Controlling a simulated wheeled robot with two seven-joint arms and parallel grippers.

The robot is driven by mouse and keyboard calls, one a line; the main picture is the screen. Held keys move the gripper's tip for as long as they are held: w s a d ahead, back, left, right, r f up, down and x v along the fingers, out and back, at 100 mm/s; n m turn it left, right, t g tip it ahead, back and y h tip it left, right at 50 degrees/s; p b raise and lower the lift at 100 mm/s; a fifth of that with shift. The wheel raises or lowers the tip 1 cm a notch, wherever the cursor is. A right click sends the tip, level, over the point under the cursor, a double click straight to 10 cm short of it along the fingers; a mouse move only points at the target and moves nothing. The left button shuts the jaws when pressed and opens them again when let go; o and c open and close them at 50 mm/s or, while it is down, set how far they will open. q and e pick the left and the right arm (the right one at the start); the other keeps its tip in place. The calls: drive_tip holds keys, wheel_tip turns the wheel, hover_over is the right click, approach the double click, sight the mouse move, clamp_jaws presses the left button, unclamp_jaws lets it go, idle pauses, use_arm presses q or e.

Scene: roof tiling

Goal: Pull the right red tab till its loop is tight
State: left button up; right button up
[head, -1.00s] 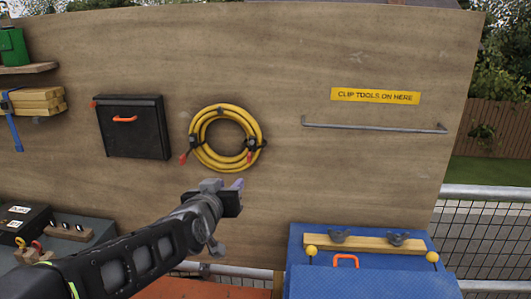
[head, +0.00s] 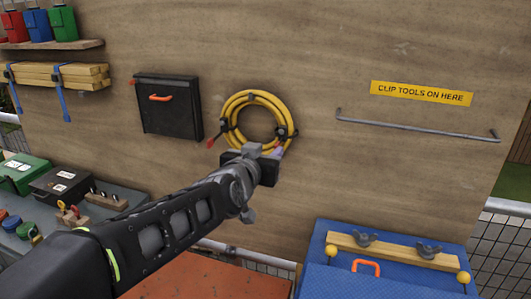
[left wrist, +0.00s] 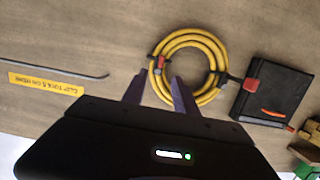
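A yellow hose coil (head: 241,104) hangs on the wooden wall, held by two black straps with red tabs. The right red tab (head: 277,144) is partly hidden by my left gripper (head: 265,151). The left red tab (head: 210,143) sticks out to the lower left of the coil. In the left wrist view, which is turned over, my left gripper (left wrist: 158,80) has its fingers apart and nothing between them. The right red tab (left wrist: 161,62) shows just beyond the fingertips, in line with the gap. How tight its loop is cannot be told. My right gripper is not in view.
A black box (head: 168,108) with an orange handle is mounted left of the coil. A metal rail (head: 415,125) runs under a yellow sign (head: 421,93) at right. A blue case (head: 335,252) stands below right.

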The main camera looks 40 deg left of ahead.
sight(276, 144)
use_arm(q)
drive_tip(key=p+x, duration=0.1)
drive_tip(key=x, duration=0.5)
drive_tip(key=shift+w+a+f, duration=0.1)
drive_tip(key=shift+w+f, duration=0.05)
drive_tip(key=shift+w, duration=0.15)
drive_tip(key=shift+c, duration=0.3)
clamp_jaws()
